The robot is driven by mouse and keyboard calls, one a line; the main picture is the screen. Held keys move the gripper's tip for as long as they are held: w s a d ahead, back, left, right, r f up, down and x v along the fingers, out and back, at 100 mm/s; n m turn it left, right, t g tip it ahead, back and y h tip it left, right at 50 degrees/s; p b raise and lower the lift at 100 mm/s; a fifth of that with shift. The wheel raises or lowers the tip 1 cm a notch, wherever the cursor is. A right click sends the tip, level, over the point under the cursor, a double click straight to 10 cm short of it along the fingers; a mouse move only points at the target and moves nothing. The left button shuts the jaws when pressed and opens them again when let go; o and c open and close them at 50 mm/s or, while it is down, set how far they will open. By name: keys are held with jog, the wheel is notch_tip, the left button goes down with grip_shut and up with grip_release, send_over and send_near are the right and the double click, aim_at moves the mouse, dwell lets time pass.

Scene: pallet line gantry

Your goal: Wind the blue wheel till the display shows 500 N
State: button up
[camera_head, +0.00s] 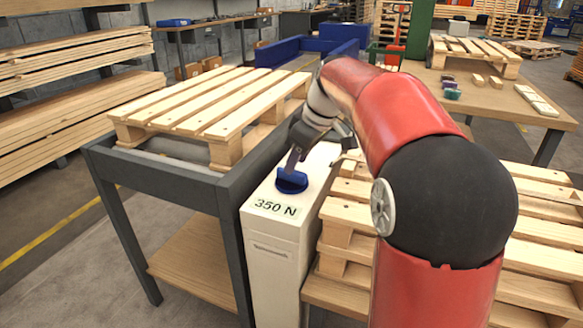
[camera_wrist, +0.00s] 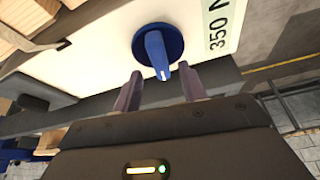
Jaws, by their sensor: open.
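The blue wheel (camera_head: 291,181) is a round knob with a raised grip bar, set on top of a narrow cream cabinet (camera_head: 275,262). In the wrist view the wheel (camera_wrist: 157,47) shows a white mark at the end of its bar. The display (camera_head: 275,207) on the cabinet reads 350 N; it shows partly in the wrist view (camera_wrist: 221,28). My gripper (camera_head: 296,160) is over the wheel in the head view. In the wrist view my gripper's two fingers (camera_wrist: 160,88) are apart, with nothing between their tips, just short of the wheel's bar.
A dark-framed bench (camera_head: 175,172) with a wooden pallet (camera_head: 215,105) stands left of the cabinet. Stacked pallets (camera_head: 345,215) stand close on its right. A table (camera_head: 510,105) with small parts is behind at right. Open floor lies at the lower left.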

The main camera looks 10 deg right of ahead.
aim_at(292, 177)
jog(key=shift+x, duration=1.5)
grip_shut()
jog(key=shift+m, duration=0.3)
jog(key=m+h, duration=0.1)
jog(key=m, duration=0.1)
jog(key=m+t+h, duration=0.1)
jog(key=m, duration=0.2)
jog(key=shift+s+a+r+m, duration=0.1)
jog(key=shift+a+r+m, duration=0.1)
jog(key=shift+m, duration=0.1)
jog(key=m+h, duration=0.1)
jog(key=m, duration=0.2)
jog(key=m+h+p, duration=0.1)
jog(key=m, duration=0.2)
jog(key=shift+a+f+h, duration=0.1)
jog(key=shift+a+h, duration=0.05)
jog(key=shift+h, duration=0.15)
jog(key=shift+m, duration=0.3)
